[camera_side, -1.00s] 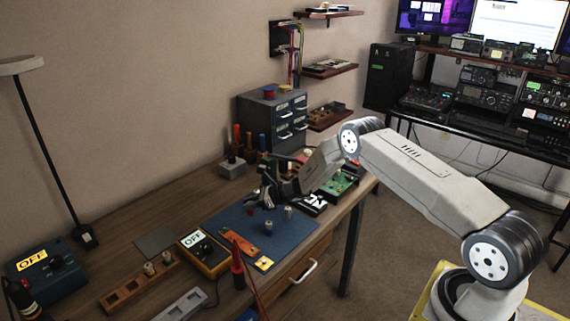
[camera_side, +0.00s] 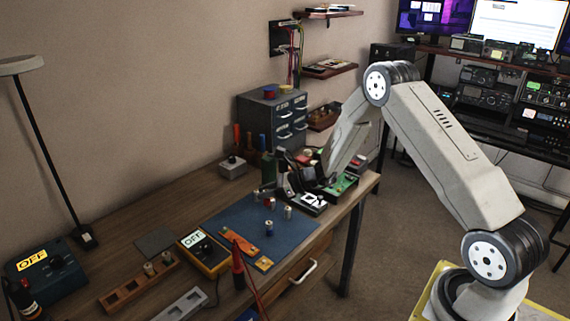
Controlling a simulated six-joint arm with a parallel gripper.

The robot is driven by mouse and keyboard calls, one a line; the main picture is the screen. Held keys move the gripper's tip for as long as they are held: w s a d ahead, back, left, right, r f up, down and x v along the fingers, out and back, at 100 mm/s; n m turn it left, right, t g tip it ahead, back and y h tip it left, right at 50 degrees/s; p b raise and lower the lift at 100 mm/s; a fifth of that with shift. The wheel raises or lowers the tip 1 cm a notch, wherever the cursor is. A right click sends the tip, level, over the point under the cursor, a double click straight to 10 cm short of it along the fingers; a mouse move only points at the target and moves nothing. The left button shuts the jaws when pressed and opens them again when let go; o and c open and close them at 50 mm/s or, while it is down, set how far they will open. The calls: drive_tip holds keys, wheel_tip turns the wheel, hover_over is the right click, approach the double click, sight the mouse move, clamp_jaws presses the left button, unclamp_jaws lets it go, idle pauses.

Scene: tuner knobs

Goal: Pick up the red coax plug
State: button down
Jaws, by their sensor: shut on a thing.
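My gripper (camera_side: 281,190) is at the far right part of the blue mat (camera_side: 232,217), pointing down. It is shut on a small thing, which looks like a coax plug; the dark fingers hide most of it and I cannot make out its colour. A small plug with a reddish tint (camera_side: 269,203) shows just left of and below the fingertips; I cannot tell whether it touches them. A pale metal plug (camera_side: 287,212) and a blue-banded plug (camera_side: 268,228) stand upright on the mat. Another small plug (camera_side: 256,195) is farther back.
An orange strip (camera_side: 238,242) lies at the mat's front. A yellow meter (camera_side: 204,253) and a wooden block with plugs (camera_side: 138,285) are to the left. A green circuit board (camera_side: 343,185) and a drawer cabinet (camera_side: 272,120) stand behind and right of the mat.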

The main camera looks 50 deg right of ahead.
drive_tip(key=s+r, duration=0.2)
drive_tip(key=s, duration=0.3)
drive_tip(key=shift+s+a+r, duration=0.2)
drive_tip(key=shift+s+a, duration=0.05)
drive_tip(key=shift+a, duration=0.05)
drive_tip(key=shift+d, duration=0.1)
idle(0.4)
